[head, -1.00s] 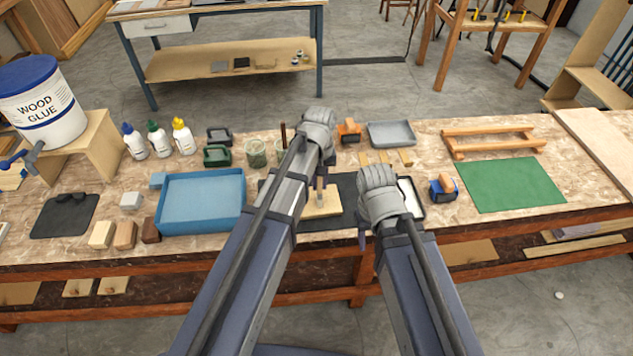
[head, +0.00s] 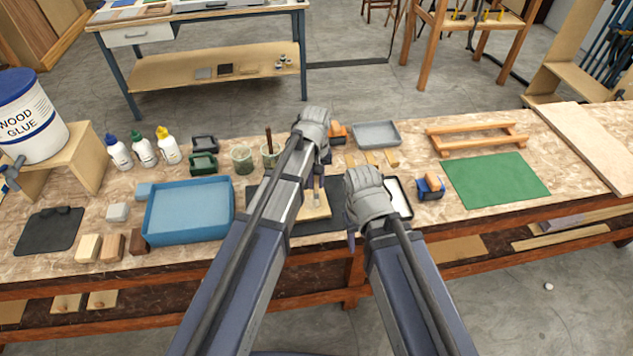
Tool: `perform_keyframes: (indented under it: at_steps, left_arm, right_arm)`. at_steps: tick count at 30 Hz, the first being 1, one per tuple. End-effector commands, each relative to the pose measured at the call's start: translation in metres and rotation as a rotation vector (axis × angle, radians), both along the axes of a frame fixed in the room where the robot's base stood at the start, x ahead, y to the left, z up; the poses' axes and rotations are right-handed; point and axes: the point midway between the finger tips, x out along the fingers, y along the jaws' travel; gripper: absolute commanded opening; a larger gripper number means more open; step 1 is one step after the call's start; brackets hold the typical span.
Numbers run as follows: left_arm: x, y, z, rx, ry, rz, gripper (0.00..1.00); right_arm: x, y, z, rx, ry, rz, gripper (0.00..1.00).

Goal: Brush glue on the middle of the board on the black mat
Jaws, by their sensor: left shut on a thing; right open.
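The light wooden board (head: 314,211) lies on the black mat (head: 300,229) in the middle of the bench, partly hidden by my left arm. My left gripper (head: 317,168) is above the board, mostly hidden behind its own wrist. It is shut on a brush (head: 316,186), whose light lower part shows just over the board; I cannot tell whether it touches. No glue can be made out on the visible wood. My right gripper (head: 353,235) is open near the mat's right part, mostly hidden by its own wrist and arm.
Two green pots (head: 242,159) stand behind the mat, one with a dark stick upright in it. A blue tray (head: 188,211) is left of the mat. A white-topped dark tray (head: 400,197), a blue tool (head: 430,187) and a green mat (head: 497,181) lie to the right.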

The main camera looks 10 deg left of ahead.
Motion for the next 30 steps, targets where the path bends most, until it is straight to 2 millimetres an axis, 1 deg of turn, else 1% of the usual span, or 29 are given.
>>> perform_keyframes:
  at_steps: [12, 22, 30]
  left_arm:
    - [-0.011, 0.029, -0.001, 0.000, 0.000, 0.001, 0.00]
    - [-0.012, 0.035, -0.001, 0.000, 0.000, 0.001, 0.00]
    - [-0.020, 0.055, -0.002, 0.001, 0.000, 0.003, 0.00]
  right_arm:
    - [0.000, 0.000, -0.001, 0.000, 0.000, 0.000, 0.50]
    - [0.000, 0.000, -0.001, 0.000, 0.000, 0.000, 0.50]
    - [0.000, 0.000, -0.002, 0.000, 0.000, 0.000, 0.50]
